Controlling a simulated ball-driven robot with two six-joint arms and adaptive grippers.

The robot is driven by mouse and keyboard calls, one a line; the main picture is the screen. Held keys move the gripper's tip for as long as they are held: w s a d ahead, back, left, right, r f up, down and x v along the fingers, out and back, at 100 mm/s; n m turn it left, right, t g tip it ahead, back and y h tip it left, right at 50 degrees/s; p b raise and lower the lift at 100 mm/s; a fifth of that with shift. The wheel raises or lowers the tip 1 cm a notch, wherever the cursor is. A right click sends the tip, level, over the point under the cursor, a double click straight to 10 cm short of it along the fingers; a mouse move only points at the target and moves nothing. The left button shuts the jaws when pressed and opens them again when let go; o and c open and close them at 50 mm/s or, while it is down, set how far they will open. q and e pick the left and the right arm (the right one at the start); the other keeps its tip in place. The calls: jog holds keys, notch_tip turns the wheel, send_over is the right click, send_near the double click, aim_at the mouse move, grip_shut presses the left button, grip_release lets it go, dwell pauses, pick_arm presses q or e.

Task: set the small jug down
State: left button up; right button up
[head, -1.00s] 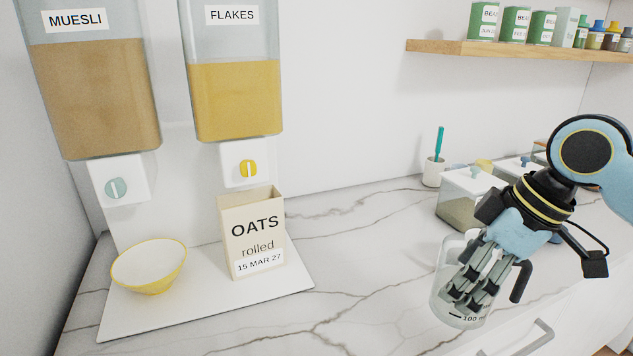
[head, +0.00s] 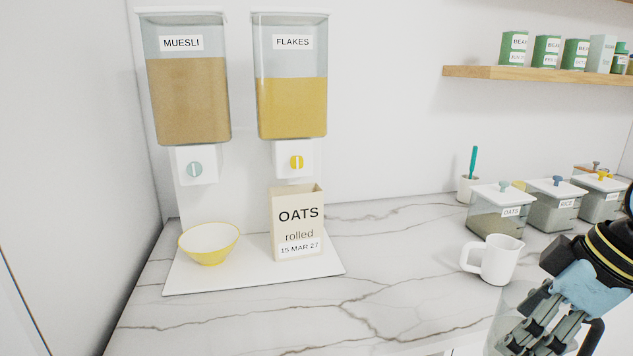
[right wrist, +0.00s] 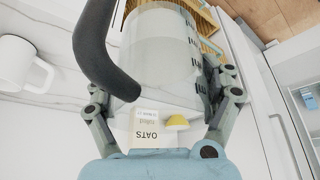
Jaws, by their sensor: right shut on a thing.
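My right gripper (head: 545,330) is at the lower right of the head view. It is shut on a clear jug (right wrist: 160,55) with dark measuring marks, which shows only faintly in the head view (head: 507,312). A dark curved handle (right wrist: 103,45) is close to the camera in the right wrist view. The jug's base is cut off in the head view, so I cannot tell whether it touches anything. A small white jug (head: 498,261) stands upright on the counter, left of and behind my gripper. My left gripper is not in view.
The marble counter (head: 390,280) is clear left of the white jug. Lidded glass containers (head: 497,212) stand behind it. At left, a white board (head: 215,283) bears a yellow bowl (head: 208,245) and an oats box (head: 298,225), under two cereal dispensers (head: 190,95).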

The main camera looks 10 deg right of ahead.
notch_tip(320, 180, down, 13)
jog(key=b, duration=1.1)
jog(key=shift+s+r, duration=0.2)
jog(key=shift+s, duration=0.05)
jog(key=shift+r, duration=0.1)
